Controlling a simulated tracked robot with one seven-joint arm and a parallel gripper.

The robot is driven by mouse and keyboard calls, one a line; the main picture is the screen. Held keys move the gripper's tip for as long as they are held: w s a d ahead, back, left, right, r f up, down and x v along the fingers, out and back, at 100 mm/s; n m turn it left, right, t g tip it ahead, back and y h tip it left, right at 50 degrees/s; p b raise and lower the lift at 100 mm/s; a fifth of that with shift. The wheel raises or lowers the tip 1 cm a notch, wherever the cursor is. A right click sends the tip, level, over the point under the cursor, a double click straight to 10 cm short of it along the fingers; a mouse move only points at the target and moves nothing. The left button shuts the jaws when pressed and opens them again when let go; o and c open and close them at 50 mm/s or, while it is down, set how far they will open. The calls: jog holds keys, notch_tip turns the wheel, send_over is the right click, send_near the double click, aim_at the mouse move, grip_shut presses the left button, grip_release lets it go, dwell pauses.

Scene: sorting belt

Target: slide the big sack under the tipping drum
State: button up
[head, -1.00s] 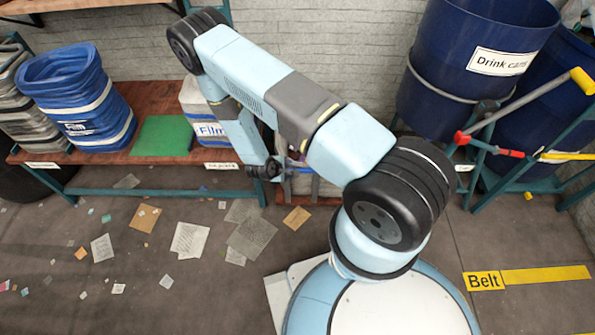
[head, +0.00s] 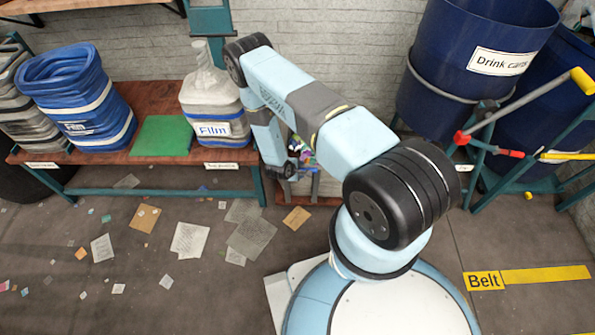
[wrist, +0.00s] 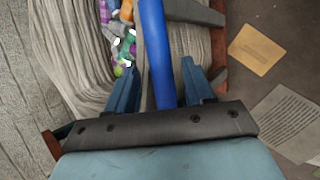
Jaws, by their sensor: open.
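The big sack shows in the wrist view as grey ribbed fabric (wrist: 75,45) with coloured litter in its mouth. In the head view it is mostly hidden behind my arm. A blue bar or loop (wrist: 153,40) runs across the wrist view over the sack. My gripper (wrist: 158,66) is open, one finger on each side of the blue bar, not closed on it. In the head view my gripper (head: 289,170) is near the shelf's right end. The tipping drum, seemingly the blue one labelled "Drink cans" (head: 440,80), hangs tilted at the upper right.
A teal frame with a yellow-ended lever (head: 530,105) and a second blue drum (head: 535,130) stand at the right. A wooden shelf (head: 75,160) holds a blue Film sack (head: 85,105) and a pale Film sack (head: 215,105). Papers litter the otherwise open floor.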

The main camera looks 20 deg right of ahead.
jog(key=shift+w, duration=0.1)
grip_shut()
dwell(0.5)
